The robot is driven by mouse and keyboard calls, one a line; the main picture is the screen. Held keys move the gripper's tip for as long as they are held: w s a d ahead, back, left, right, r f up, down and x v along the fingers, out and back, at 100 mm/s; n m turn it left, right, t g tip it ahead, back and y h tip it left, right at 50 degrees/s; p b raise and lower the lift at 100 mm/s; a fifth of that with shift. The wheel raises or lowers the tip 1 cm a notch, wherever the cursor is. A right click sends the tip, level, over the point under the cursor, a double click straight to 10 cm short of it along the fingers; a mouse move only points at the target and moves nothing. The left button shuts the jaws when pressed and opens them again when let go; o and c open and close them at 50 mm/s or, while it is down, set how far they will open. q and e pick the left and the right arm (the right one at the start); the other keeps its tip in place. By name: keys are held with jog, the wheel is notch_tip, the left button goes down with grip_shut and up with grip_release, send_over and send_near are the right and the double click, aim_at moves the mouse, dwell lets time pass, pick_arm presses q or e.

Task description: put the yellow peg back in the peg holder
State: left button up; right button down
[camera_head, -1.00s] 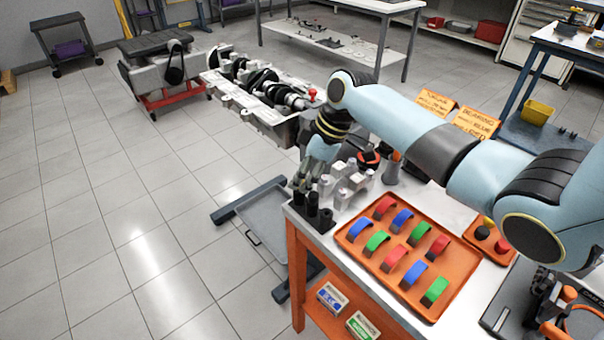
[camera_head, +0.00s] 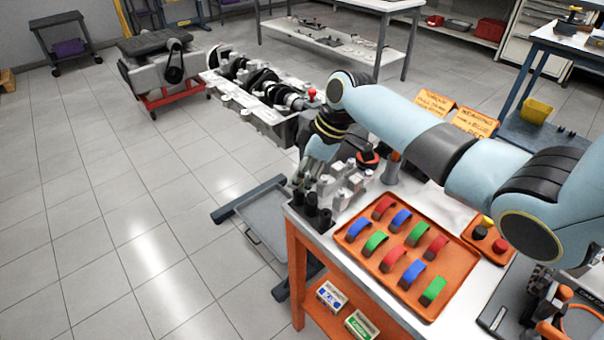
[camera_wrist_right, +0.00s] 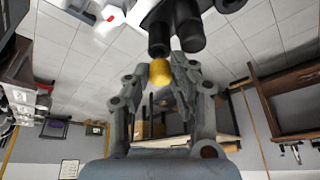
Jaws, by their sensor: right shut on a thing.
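My right gripper (camera_head: 304,183) points down at the front left corner of the workbench, close above and behind a cluster of black upright cylinders (camera_head: 312,212). In the right wrist view the gripper (camera_wrist_right: 160,84) is shut on a yellow cylindrical piece, the yellow peg (camera_wrist_right: 160,71). Black cylinders (camera_wrist_right: 188,30) stand close beyond the peg in that view; I cannot tell whether it touches them. The peg is hidden in the head view. I cannot tell for sure whether the black cylinders are the peg holder. My left gripper is out of view.
An orange tray (camera_head: 349,238) with coloured curved shells lies on the bench. Grey metal parts (camera_head: 345,183) stand just right of my gripper. A small orange base (camera_head: 476,237) with yellow, black and red knobs is farther right. An engine block (camera_head: 262,116) lies behind.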

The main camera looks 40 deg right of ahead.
dwell(0.7)
dwell(0.3)
jog(key=c, duration=1.4)
grip_release()
jog(key=shift+r+p, duration=0.1)
jog(key=shift+p, duration=0.35)
jog(key=shift+r+p, duration=1.3)
jog(key=shift+p, duration=0.05)
jog(key=shift+r, duration=0.1)
